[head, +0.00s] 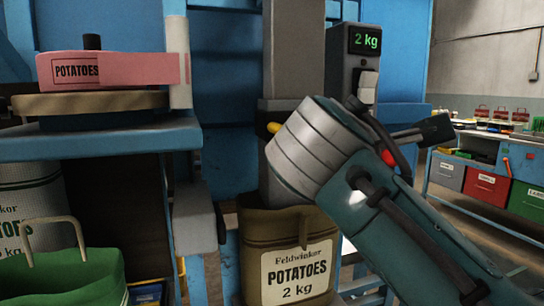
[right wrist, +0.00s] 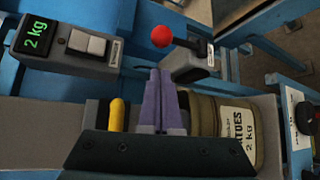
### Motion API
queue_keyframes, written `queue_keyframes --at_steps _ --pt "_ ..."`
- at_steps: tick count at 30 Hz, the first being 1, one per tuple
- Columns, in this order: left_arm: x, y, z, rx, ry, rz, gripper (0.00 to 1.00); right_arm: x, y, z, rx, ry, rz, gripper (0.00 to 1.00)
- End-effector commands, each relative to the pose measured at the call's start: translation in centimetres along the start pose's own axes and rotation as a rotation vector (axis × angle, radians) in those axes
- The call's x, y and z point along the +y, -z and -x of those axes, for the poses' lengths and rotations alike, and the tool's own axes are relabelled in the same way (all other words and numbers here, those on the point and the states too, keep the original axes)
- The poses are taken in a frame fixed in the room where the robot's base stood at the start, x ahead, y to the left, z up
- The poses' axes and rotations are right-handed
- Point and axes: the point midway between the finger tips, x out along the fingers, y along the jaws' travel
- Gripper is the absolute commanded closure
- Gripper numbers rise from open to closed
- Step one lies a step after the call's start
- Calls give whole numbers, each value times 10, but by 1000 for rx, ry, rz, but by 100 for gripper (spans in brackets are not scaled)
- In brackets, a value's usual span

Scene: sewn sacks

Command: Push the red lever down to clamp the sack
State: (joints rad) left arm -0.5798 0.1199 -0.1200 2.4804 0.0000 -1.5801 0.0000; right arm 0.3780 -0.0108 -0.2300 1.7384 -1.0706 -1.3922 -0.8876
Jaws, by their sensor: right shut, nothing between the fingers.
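The red lever's ball knob (right wrist: 162,36) sits on a black stem above a grey clamp block (right wrist: 192,62) in the right wrist view. The stem points toward the display side, so the lever stands up. In the head view the red knob (head: 388,157) shows just past my right arm. The brown sack (head: 290,238), labelled potatoes 2 kg, hangs under the spout; it also shows in the right wrist view (right wrist: 206,120). My right gripper (right wrist: 160,72) is shut and empty, its purple fingers beside the knob with a gap. In the head view my arm hides its fingers. My left gripper is out of view.
A bench with coloured bins (head: 486,188) stands far right.

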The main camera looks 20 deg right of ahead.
Motion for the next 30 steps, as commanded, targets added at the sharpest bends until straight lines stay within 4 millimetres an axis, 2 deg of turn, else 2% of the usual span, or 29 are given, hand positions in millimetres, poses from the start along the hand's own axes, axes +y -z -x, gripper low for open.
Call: queue_keyframes --at_steps 9,15,20,30 --pt "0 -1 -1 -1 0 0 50 0 -1 -58 -4 1 2 100" --pt "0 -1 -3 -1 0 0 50 -1 -1 -82 -3 1 0 100" --pt "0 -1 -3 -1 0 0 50 -1 -1 -89 -1 1 -1 100" --pt "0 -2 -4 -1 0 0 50 -1 -1 -90 -1 1 -2 100"
